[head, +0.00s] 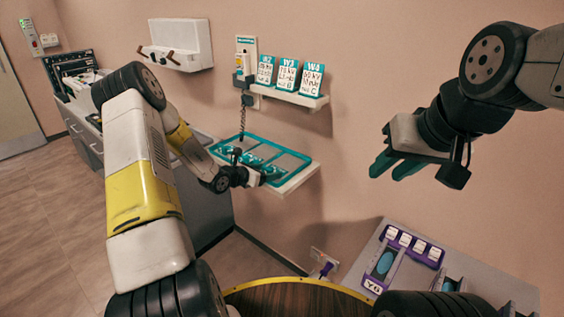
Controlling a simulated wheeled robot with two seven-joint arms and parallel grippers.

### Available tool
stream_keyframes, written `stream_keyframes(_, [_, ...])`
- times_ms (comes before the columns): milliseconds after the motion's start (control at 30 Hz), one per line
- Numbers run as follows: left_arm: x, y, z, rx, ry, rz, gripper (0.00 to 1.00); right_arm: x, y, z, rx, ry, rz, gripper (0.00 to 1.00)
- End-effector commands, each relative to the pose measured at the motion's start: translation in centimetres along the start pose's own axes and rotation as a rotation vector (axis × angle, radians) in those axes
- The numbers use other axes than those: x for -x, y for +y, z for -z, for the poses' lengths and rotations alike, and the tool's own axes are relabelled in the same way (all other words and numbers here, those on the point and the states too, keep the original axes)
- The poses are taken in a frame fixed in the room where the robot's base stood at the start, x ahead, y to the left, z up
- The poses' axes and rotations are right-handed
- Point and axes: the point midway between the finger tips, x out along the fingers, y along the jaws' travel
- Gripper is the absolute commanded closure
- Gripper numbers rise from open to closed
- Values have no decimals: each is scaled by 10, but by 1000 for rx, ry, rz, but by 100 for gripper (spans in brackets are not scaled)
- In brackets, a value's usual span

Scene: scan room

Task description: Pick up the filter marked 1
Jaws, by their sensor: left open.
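My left gripper (252,168) is open at the teal-edged tray (293,163) on the wall shelf. Its fingers are close over teal items (250,159) lying in the tray; I cannot tell whether they touch. The filter marked 1 cannot be made out; no such mark is readable on these items. My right gripper (389,168) is empty, teal fingers apart, held in the air before the wall at right.
A small wall shelf (290,96) holds three teal-and-white cards (288,74) above the tray. A coiled cord (243,118) hangs behind my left gripper. A purple-framed device (383,266) lies on the grey surface (480,268). A cabinet (88,135) stands at left; floor there is clear.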

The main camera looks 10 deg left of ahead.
Motion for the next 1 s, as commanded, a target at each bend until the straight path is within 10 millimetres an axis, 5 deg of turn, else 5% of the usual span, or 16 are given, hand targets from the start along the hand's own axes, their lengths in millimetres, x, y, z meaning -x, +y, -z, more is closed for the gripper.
stream_keyframes(267, [-6, 0, 0, 0, 1, -1, 29, 0, 0, 0, 0, 0, 0, 70])
stream_keyframes(633, [-5, 0, 0, 0, 1, -1, 96, 0, 0, 0, 0, 0, 0, 70])
stream_keyframes(1000, [-3, 0, -6, -2, -1, -1, 97, 0, 0, 0, 0, 0, 0, 70])
